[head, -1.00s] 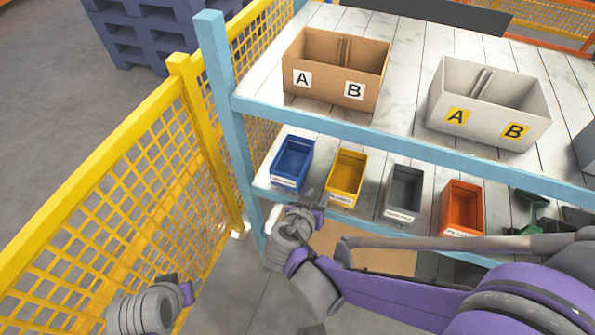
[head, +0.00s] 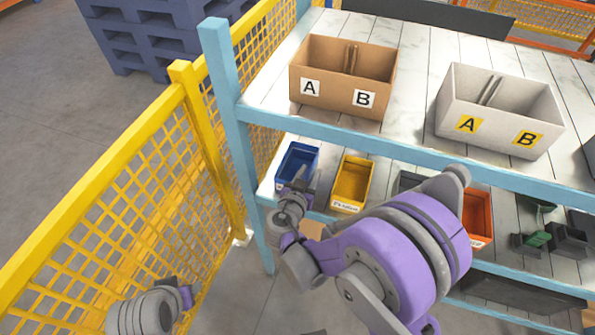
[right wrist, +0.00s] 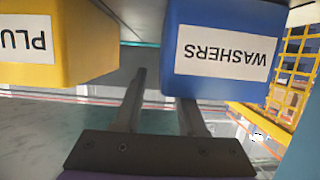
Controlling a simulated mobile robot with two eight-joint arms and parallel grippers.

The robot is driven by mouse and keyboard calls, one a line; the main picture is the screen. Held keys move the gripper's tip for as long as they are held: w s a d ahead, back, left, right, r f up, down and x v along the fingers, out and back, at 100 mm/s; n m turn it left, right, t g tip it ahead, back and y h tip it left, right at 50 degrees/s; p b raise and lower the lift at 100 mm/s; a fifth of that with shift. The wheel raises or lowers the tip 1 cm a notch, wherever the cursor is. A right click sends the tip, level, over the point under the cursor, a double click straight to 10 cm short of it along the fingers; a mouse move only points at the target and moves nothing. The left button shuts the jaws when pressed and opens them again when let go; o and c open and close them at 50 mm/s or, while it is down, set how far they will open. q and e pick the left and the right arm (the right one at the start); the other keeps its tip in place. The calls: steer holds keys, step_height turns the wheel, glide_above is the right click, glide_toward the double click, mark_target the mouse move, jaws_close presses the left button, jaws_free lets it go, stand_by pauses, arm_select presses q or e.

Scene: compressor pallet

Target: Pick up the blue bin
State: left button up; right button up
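The blue bin (head: 296,160) stands at the left end of the lower shelf, partly covered by my right gripper (head: 302,178). In the right wrist view the blue bin (right wrist: 215,75) appears upside down with a white WASHERS label. There my right gripper (right wrist: 163,90) has its two fingers apart with nothing between them. The right finger points at the bin's front; the other points toward the gap beside it. I cannot tell whether they touch. My left gripper (head: 180,292) is low at the left, away from the shelf; its fingers are unclear.
A yellow bin (head: 351,184) is right of the blue one, then a grey bin (head: 408,181) and an orange bin (head: 477,219). The blue shelf post (head: 228,110) and yellow fence (head: 150,185) bound the left side. Cartons stand on the upper shelf (head: 268,88).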

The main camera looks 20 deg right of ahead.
mark_target(312, 168)
steer(key=x, duration=0.3)
steer(key=shift+w+f, duration=0.1)
steer(key=shift+w, duration=0.05)
steer(key=shift+c, duration=0.3)
jaws_close()
stand_by(1.0)
